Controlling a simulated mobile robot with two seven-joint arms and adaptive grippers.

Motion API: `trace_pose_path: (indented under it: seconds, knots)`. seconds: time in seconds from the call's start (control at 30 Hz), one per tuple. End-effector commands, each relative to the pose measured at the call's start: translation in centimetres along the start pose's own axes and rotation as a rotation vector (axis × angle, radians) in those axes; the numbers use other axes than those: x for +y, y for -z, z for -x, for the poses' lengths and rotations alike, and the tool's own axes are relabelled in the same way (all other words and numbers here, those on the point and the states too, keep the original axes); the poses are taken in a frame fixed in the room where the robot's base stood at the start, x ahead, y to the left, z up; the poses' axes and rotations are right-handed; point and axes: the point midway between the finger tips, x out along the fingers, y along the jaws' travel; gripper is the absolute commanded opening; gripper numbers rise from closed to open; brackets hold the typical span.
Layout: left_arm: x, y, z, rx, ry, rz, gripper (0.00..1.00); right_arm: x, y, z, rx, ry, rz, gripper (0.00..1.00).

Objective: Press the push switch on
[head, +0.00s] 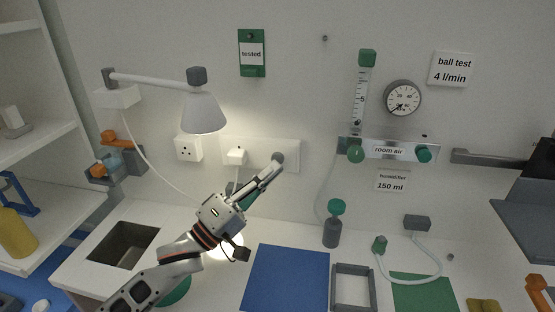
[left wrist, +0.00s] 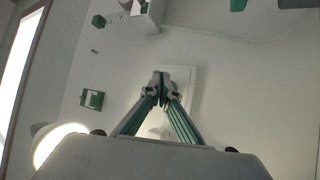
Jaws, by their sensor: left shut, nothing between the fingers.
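A white wall plate (head: 291,148) carries a white plug (head: 236,156) on its left half. A grey round piece (head: 278,157), which looks like the push switch, is on its right half, partly covered by my fingertips. My left gripper (head: 274,168) is shut and empty, with its tips at this piece. I cannot tell whether they touch it. In the left wrist view, the closed fingertips (left wrist: 161,88) are in front of the white plate (left wrist: 184,80) and hide the switch. My right gripper is not in view.
A lit wall lamp (head: 204,112) hangs above and left of my gripper, with its cable running down. A socket (head: 189,148) is beside the plate. A flowmeter rail (head: 390,151) is to the right. A blue mat (head: 287,278) and a grey frame (head: 352,268) lie on the counter below.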

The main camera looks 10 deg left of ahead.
Motion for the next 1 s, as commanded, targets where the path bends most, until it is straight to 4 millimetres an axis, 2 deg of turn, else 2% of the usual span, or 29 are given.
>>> trace_pose_path:
  seconds: [0.2,0.73,1.0]
  knots:
    - [0.2,-0.2,0.2,0.0,0.001,0.002,0.0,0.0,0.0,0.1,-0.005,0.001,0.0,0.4]
    - [2.5,-2.6,3.6,0.0,0.0,0.002,0.0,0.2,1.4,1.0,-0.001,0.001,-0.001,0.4]
    - [3.0,-3.0,4.2,0.0,0.0,0.0,0.0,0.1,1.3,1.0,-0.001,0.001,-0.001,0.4]
